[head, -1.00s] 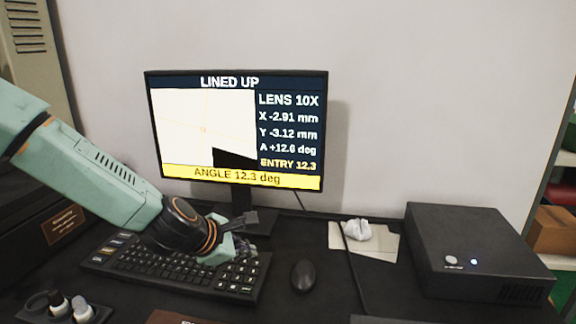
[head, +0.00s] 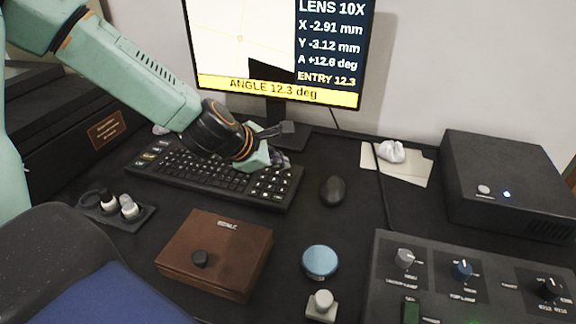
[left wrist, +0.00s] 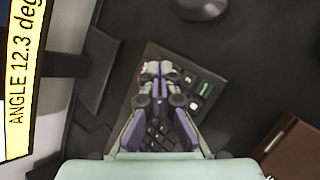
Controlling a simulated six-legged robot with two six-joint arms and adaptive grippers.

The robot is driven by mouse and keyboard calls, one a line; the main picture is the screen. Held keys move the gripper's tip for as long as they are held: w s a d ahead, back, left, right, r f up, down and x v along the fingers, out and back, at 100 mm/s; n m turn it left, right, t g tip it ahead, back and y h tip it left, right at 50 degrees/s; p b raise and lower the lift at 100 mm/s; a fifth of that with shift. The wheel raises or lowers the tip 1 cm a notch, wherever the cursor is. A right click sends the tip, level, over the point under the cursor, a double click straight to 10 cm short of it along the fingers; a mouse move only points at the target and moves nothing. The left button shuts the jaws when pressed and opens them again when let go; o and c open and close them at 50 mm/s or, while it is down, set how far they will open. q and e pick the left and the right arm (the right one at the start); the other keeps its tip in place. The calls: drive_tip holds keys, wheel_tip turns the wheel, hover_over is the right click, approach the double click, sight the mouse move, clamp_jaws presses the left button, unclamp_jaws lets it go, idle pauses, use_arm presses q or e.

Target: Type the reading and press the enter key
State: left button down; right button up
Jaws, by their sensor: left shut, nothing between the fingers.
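The black keyboard (head: 200,176) lies on the dark desk; its right end with the number keys shows in the left wrist view (left wrist: 206,88). My left gripper (head: 280,160) is over the right part of the keyboard, hiding some keys. In the left wrist view its fingers (left wrist: 158,70) are together and empty, above the keys; I cannot tell whether they touch one. The monitor (head: 280,60) behind the keyboard reads "ANGLE 12.3 deg" on a yellow bar and "ENTRY 12.3" above it. My right gripper is not in view.
A black mouse (head: 333,190) lies right of the keyboard. In front are a brown box (head: 215,250), a blue round piece (head: 320,262) and a control panel (head: 470,285) with knobs. A black unit (head: 510,185) stands right, near a crumpled white cloth (head: 391,151).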

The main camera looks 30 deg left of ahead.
use_arm(q)
drive_tip(key=p, duration=0.2)
drive_tip(key=s+r+p, duration=0.1)
drive_tip(key=shift+s+d+r+g+p, duration=0.1)
drive_tip(key=shift+s+d+g+p, duration=0.05)
drive_tip(key=shift+s+g+p, duration=0.15)
drive_tip(key=r+m+p, duration=0.1)
drive_tip(key=m+p, duration=0.1)
drive_tip(key=m, duration=1)
drive_tip(key=s+r+m+p, duration=0.1)
drive_tip(key=m+p, duration=0.1)
drive_tip(key=m, duration=1)
drive_tip(key=r+m+p, duration=0.1)
drive_tip(key=m+p, duration=0.1)
drive_tip(key=m, duration=1)
drive_tip(key=shift+s+d+r+t+p, duration=0.15)
drive_tip(key=shift+s+d+t+p, duration=0.15)
drive_tip(key=shift+s+d+t, duration=0.1)
